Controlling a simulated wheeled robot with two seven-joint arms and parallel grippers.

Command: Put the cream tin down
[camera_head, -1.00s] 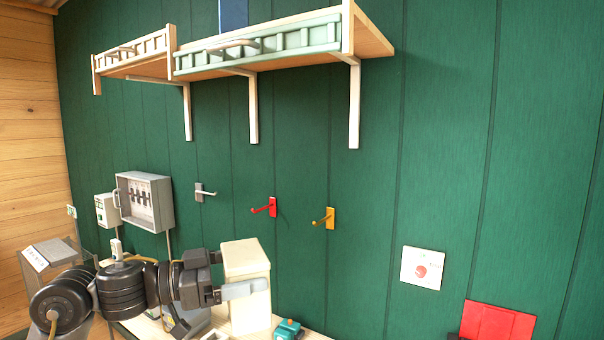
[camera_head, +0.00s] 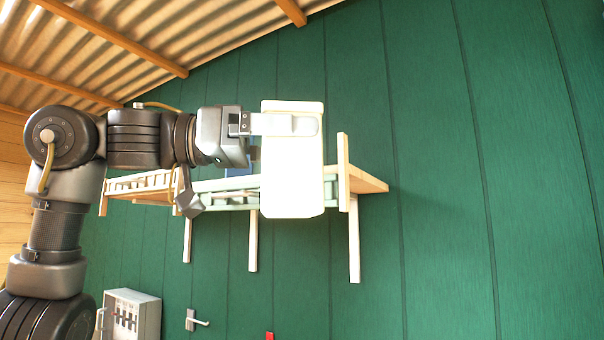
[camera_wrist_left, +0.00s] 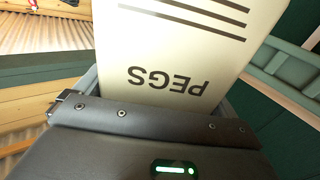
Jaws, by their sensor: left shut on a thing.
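The cream tin (camera_head: 292,175) is a tall pale box, held upright in front of the wall shelf in the head view. My left gripper (camera_head: 285,124) comes in from the left and is shut on its upper part; one finger lies across the near face. In the left wrist view the tin (camera_wrist_left: 185,50) shows dark stripes and the upside-down word "PEGS". The tin hides part of the shelf behind it. My right gripper is not in view.
The wall shelf (camera_head: 370,182) has a pale green slatted front rail and white brackets. A grey switch box (camera_head: 132,315) and a grey hook (camera_head: 196,321) are on the green wall below. The corrugated ceiling (camera_head: 150,40) slopes above; the wall to the right is clear.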

